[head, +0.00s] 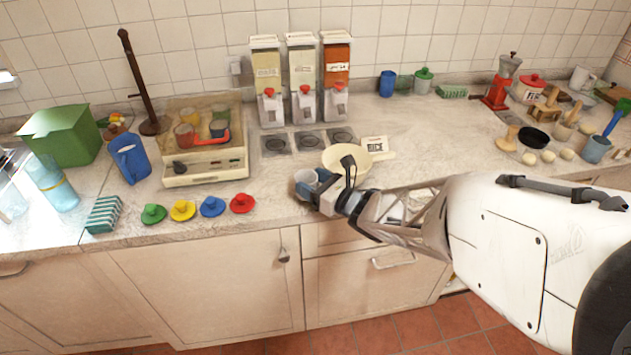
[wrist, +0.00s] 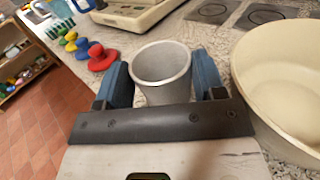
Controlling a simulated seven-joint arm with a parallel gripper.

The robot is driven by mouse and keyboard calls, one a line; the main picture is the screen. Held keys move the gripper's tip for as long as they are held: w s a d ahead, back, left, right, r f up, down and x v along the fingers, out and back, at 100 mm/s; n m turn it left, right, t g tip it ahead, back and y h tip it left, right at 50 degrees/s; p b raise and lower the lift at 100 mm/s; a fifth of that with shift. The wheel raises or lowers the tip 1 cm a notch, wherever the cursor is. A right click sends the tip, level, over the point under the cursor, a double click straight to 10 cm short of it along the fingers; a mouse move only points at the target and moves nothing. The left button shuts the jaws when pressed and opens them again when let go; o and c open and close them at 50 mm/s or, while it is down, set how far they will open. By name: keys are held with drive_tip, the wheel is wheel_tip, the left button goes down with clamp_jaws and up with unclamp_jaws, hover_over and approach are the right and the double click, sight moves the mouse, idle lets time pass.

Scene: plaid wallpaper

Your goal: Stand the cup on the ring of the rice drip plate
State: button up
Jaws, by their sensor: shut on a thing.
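A pale grey cup (wrist: 163,88) is upright between the blue fingers of my gripper (wrist: 162,78), which is shut on it. In the head view the cup (head: 306,177) is near the counter's front edge, left of the cream bowl; whether it touches the counter I cannot tell. Three dark drip plates with rings lie behind it below the dispensers: left (head: 275,145), middle (head: 309,140) and right (head: 341,135). The rings look empty. A card reading RICE (head: 374,145) stands right of the plates. Which plate is the rice one I cannot tell for sure.
The cream bowl (head: 347,157) sits close to my gripper's right, in front of the right-hand plate. Three dispensers (head: 302,80) stand behind the plates. Some counter is free between lids and plates.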

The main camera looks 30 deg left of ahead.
drive_tip(key=shift+f, duration=0.25)
drive_tip(key=shift+f, duration=0.15)
drive_tip(key=o, duration=1)
drive_tip(key=shift+c, duration=0.2)
drive_tip(key=shift+d, duration=0.15)
drive_tip(key=d, duration=1.1)
drive_tip(key=shift+s+d, duration=0.35)
drive_tip(key=shift+s, duration=0.1)
